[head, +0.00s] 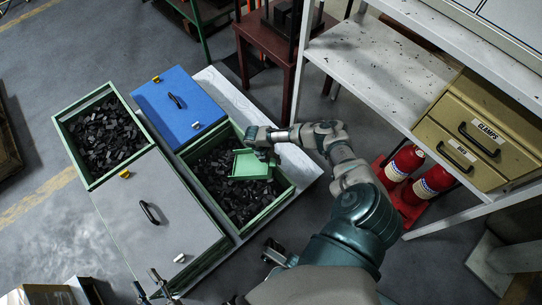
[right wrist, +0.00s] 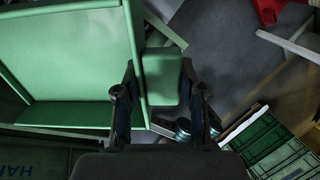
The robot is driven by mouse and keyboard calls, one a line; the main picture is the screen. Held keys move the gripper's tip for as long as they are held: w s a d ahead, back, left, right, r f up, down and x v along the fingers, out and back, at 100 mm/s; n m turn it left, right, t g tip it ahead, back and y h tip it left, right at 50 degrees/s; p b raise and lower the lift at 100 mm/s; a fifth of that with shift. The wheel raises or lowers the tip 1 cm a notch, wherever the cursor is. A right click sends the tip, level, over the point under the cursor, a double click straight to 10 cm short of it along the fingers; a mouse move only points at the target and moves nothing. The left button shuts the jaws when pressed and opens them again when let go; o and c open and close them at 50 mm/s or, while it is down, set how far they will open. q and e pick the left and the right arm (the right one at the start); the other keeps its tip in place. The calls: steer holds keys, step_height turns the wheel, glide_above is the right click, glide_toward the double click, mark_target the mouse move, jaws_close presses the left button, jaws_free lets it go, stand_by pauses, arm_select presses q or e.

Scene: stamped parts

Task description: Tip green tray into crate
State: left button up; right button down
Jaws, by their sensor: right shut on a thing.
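The green tray (head: 252,166) is over the right-hand open green crate (head: 266,212), which holds many small dark parts. My right gripper (head: 262,148) is at the tray's upper edge. In the right wrist view, the right gripper's fingers (right wrist: 160,98) are shut on a green tab at the side of the tray (right wrist: 65,55). The visible inside of the tray is bare. The tray looks tilted, but its exact angle is unclear. My left gripper (head: 150,284) is at the bottom left, over the grey lid's lower edge, with its fingers apart and empty.
Another green crate of dark parts (head: 103,137) stands at the left. A blue lid (head: 178,105) and a grey lid (head: 155,215) cover neighbouring crates. A white shelf (head: 370,75) with tan drawers (head: 485,130) and red bottles (head: 405,163) stand to the right.

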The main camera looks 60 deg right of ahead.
arm_select(q)
steer(key=shift+g, duration=0.3)
step_height(320, 180, down, 6)
steer(key=b, duration=0.3)
steer(key=shift+s+b, duration=0.1)
steer(key=shift+b, duration=0.3)
arm_select(e)
step_height(320, 180, down, 9)
steer(key=s+d+t+y, duration=0.1)
steer(key=s+t+y, duration=0.1)
steer(key=t, duration=0.2)
steer(key=shift+s+d+t+y, duration=0.3)
steer(key=shift+s+d, duration=0.05)
arm_select(q)
steer(key=shift+r, duration=0.1)
step_height(320, 180, up, 5)
steer(key=p, duration=0.3)
arm_select(e)
step_height(320, 180, up, 5)
